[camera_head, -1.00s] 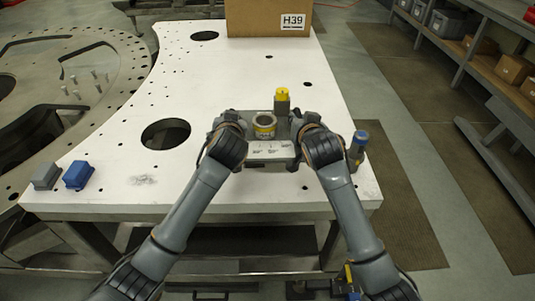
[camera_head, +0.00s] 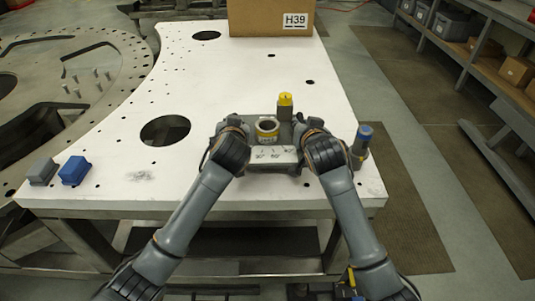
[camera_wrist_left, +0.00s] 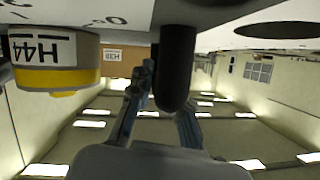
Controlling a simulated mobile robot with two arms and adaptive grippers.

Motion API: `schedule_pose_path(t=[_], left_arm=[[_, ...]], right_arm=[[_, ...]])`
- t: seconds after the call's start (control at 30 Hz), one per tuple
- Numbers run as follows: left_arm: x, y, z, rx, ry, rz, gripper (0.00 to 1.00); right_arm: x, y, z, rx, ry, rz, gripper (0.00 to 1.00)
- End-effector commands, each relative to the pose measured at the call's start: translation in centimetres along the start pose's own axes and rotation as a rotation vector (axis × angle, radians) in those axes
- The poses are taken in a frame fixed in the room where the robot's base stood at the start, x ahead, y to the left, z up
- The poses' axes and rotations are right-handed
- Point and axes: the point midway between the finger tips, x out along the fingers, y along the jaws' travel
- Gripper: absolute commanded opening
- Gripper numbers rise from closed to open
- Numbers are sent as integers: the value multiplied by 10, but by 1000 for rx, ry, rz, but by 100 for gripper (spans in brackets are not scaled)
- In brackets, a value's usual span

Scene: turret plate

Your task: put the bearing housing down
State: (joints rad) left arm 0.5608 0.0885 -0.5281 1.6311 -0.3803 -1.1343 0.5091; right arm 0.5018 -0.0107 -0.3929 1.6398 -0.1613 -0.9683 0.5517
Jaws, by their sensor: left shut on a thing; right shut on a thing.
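The fingertips are mostly hidden in the head view. I cannot tell whether the carrier touches the white table (camera_head: 260,85).
A grey block with a yellow top (camera_head: 285,105) stands just behind the housing. A blue-topped cylinder (camera_head: 362,142) is close beside my right gripper. Blue (camera_head: 74,171) and grey (camera_head: 42,172) blocks sit front left. An H39 carton (camera_head: 255,17) stands at the back. The table's middle is clear.

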Motion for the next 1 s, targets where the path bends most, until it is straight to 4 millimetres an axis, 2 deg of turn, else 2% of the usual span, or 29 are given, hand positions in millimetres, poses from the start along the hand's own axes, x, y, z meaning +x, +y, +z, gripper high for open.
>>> schedule_pose_path(t=[0.3, 0.33, 0.4, 0.43, 0.77, 0.87, 1.0], left_arm=[[6, 2, 12, -2, 10, -2, 0], [6, 2, 14, 0, 0, -2, 24], [6, 2, 14, 0, 0, -1, 38], [6, 2, 14, 0, 0, -1, 41], [4, 3, 13, 0, 0, 0, 41], [-5, 4, 13, -1, 2, 2, 41], [-29, 4, 13, -2, 3, 3, 41]], right_arm=[[6, 3, 11, 0, 12, -3, 0], [6, 4, 13, 0, 1, 1, 24], [6, 3, 13, 0, 1, 1, 38], [6, 3, 13, 0, 1, 1, 41], [6, 3, 13, 0, 0, 0, 41], [6, 3, 13, 0, 0, 0, 41], [6, 3, 13, 0, 0, 0, 41]])
